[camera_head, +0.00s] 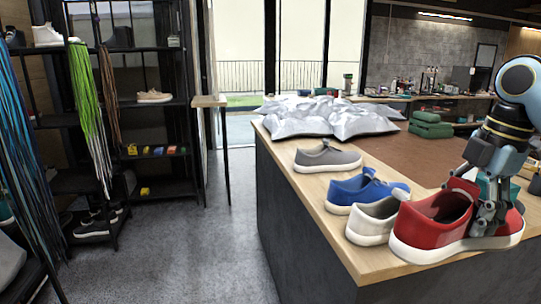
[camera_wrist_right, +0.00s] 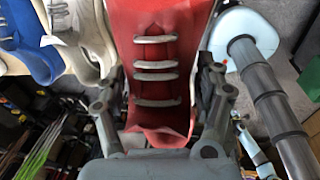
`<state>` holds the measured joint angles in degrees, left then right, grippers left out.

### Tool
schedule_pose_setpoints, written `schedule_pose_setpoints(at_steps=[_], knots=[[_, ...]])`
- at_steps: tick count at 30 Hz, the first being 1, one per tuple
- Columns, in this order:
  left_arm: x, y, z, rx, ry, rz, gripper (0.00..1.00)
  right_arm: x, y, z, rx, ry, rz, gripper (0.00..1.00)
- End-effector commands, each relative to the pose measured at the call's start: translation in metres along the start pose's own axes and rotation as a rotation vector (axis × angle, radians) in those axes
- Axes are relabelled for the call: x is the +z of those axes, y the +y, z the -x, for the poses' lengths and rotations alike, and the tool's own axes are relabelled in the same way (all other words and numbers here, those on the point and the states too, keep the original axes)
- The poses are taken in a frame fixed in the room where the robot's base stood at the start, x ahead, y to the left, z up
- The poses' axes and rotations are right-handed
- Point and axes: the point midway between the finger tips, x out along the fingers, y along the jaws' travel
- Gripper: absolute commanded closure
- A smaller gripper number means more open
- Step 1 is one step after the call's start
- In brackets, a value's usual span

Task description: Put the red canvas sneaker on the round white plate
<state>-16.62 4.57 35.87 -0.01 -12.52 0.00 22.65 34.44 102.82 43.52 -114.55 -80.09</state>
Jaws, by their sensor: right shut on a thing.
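The red canvas sneaker (camera_head: 418,232) is at the near right corner of the wooden counter in the head view, its toe to the right. My right gripper (camera_head: 484,212) comes down from above and is shut on it around the laced part. In the right wrist view the sneaker (camera_wrist_right: 152,90) lies between the two fingers, with its pale laces showing. I cannot tell whether its sole touches the counter. My left gripper is not in view.
A white sneaker (camera_head: 368,223) stands close beside the red one, with a blue sneaker (camera_head: 362,190) behind it and a grey shoe (camera_head: 325,160) farther back. The counter (camera_head: 305,198) has a bare strip along its left edge. Silvery bags (camera_head: 325,118) lie at the back.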

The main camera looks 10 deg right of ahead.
Motion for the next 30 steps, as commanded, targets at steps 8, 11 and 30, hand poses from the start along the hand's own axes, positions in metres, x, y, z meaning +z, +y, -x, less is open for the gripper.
schedule_pose_setpoints(at_steps=[8, 11, 30], knots=[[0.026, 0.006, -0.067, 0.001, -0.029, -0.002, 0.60, 0.008, -0.011, -0.078, -0.011, 0.000, -0.002, 0.77], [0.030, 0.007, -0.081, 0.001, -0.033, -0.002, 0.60, 0.009, -0.013, -0.096, -0.011, 0.000, -0.002, 0.77], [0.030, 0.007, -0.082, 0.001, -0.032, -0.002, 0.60, 0.010, -0.011, -0.099, 0.000, -0.001, 0.001, 0.77]])
